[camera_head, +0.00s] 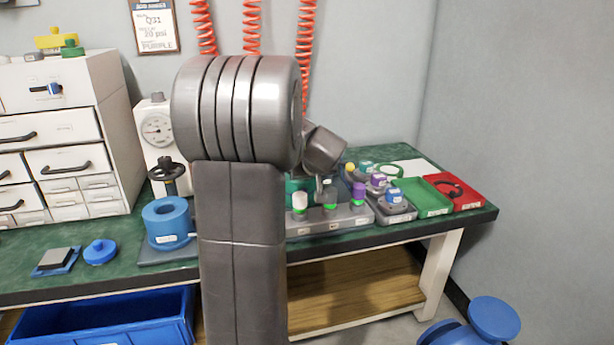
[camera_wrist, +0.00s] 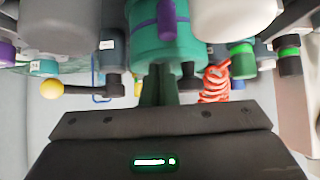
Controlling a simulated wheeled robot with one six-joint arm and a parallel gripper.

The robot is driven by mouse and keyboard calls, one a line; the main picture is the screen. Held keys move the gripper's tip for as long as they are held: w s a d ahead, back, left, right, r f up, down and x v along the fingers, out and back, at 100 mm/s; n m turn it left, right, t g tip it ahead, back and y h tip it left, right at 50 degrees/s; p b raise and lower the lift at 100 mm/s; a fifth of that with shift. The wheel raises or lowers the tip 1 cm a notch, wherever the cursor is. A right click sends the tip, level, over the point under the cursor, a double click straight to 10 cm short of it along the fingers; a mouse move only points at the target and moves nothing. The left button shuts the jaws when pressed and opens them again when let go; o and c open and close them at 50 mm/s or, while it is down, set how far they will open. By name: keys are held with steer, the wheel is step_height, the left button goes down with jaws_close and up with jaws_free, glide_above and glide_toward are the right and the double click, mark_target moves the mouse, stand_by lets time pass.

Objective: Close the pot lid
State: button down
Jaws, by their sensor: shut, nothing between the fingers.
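My gripper (camera_wrist: 160,88) shows in the wrist view with its dark fingers together and empty. The fingertips point at a teal round body (camera_wrist: 165,45) with a purple band, very close; I cannot tell if they touch. This may be the pot; its lid is not clearly shown. In the head view my arm hides the gripper and most of a teal body (camera_head: 296,188) on the bench. A blue ring-topped vessel (camera_head: 168,224) stands left of my arm. A blue disc with a knob (camera_head: 100,252) lies on the bench further left.
The green bench (camera_head: 440,222) holds a rack (camera_head: 330,222) of small capped parts, a green tray (camera_head: 420,198) and a red tray (camera_head: 470,200). A gauge stand (camera_head: 157,132) and white drawers (camera_head: 60,90) stand left. Red coiled hoses (camera_head: 305,30) hang behind. A yellow knob (camera_wrist: 52,89) is near my gripper.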

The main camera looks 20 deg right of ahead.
steer(key=shift+s+f, duration=0.2)
steer(key=shift+f, duration=0.4)
steer(key=shift+r, duration=0.1)
step_height(320, 180, up, 5)
steer(key=p, duration=0.4)
steer(key=s+f, duration=0.1)
steer(key=s, duration=0.2)
steer(key=s+f, duration=0.1)
steer(key=s, duration=0.2)
steer(key=s+f+b, duration=0.1)
steer(key=s, duration=0.2)
steer(key=shift+a+f, duration=0.2)
steer(key=shift+a, duration=0.05)
steer(key=w+b, duration=0.2)
steer(key=w, duration=0.7)
steer(key=shift+d+f+b, duration=0.25)
steer(key=shift+f+b, duration=0.1)
steer(key=shift+f, duration=0.05)
steer(key=shift+w+a, duration=0.1)
